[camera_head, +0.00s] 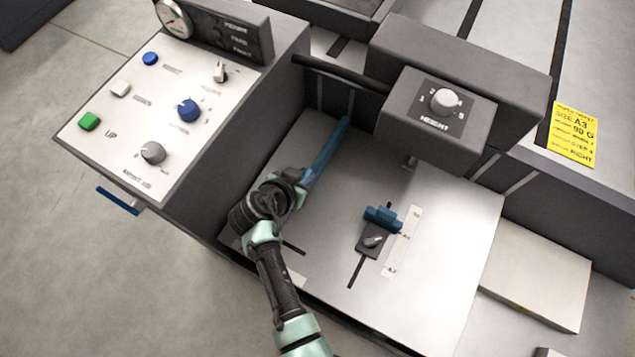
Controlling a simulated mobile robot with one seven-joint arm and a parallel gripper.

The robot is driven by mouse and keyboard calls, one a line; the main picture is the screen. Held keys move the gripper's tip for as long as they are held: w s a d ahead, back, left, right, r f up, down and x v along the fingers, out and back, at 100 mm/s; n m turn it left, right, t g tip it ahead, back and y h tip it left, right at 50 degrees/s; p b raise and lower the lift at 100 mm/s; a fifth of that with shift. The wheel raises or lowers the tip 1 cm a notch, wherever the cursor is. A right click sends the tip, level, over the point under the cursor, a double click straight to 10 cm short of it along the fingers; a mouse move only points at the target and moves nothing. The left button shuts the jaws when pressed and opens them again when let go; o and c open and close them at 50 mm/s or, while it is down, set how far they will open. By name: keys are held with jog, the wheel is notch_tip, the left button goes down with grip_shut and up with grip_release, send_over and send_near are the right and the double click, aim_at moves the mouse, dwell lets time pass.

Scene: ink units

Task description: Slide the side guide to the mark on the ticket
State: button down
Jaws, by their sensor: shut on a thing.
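The side guide, a long blue bar (330,150), stands along the left part of the metal tray (455,220). My gripper (301,181) is shut on its near end; my wrist hides the fingertips and the exact contact. A slot (294,248) and a pale scale strip (297,277) lie beside my arm, partly covered, and the strip's marks are unreadable. The yellow ticket (573,134) on the machine's right side reads size A3, 90 G, with "RIGHT" on its bottom line; smaller words are unclear.
A shorter blue stop (382,218) with a grey lever (374,241) sits on the tray beside a labelled scale (402,243). A box with the height knob (445,101) overhangs the back. The control panel (140,120) rises at left. Bare tray lies between bar and stop.

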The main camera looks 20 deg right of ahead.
jog(key=shift+w+a+f+b, duration=0.15)
jog(key=shift+w+a+b, duration=0.45)
jog(key=shift+w+a, duration=0.4)
jog(key=shift+w+a+r, duration=0.1)
jog(key=shift+a+r, duration=0.1)
jog(key=shift+r, duration=0.05)
jog(key=c, duration=0.8)
grip_release()
jog(key=shift+w, duration=0.1)
jog(key=p+v, duration=0.1)
jog(key=v, duration=1.2)
jog(key=shift+f, duration=0.1)
